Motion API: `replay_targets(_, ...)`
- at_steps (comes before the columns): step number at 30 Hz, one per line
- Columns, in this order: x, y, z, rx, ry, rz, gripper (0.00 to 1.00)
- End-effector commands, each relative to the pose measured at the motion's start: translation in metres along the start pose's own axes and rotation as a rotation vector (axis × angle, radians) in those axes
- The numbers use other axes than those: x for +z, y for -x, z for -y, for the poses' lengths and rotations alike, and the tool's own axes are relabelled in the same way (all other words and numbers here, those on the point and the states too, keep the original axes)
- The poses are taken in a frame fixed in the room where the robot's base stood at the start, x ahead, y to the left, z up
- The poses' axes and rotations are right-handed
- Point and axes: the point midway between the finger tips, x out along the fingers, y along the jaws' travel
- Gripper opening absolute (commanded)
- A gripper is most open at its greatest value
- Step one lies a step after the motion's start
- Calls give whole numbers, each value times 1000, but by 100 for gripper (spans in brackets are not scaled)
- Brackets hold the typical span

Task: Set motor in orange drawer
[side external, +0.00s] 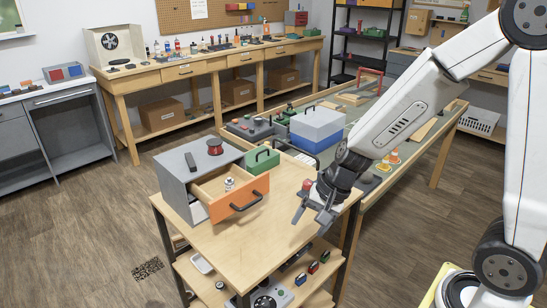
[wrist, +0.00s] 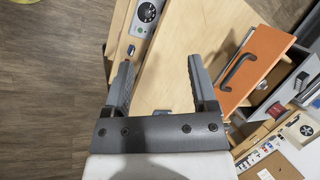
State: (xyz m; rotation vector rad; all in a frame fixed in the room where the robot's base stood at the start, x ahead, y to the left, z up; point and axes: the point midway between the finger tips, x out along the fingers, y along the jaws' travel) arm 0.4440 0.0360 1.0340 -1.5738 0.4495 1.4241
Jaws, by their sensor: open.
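The orange drawer (side external: 244,197) is pulled out of a grey cabinet (side external: 176,186) on the wooden workbench. A small pale cylindrical item (side external: 229,184), which looks like the motor, stands inside the drawer. My gripper (side external: 312,212) is open and empty, to the right of the drawer and above the bare bench top. In the wrist view, the open fingers of my gripper (wrist: 162,85) have only bench top between them.
A red and black spool (side external: 214,147) sits on the cabinet. A green case (side external: 262,160) stands behind the drawer, and a blue box with a grey lid (side external: 317,128) is farther back. The bench top (side external: 250,245) in front of the drawer is clear. Lower shelves hold several items.

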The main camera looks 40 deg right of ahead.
Motion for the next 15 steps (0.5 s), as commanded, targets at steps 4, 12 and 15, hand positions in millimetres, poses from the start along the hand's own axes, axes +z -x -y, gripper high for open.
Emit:
replay_targets(4,4,5,-19,81,248,-35,75)
replay_targets(12,4,16,-45,218,697,-89,75)
replay_targets(15,3,19,-52,257,830,-104,75)
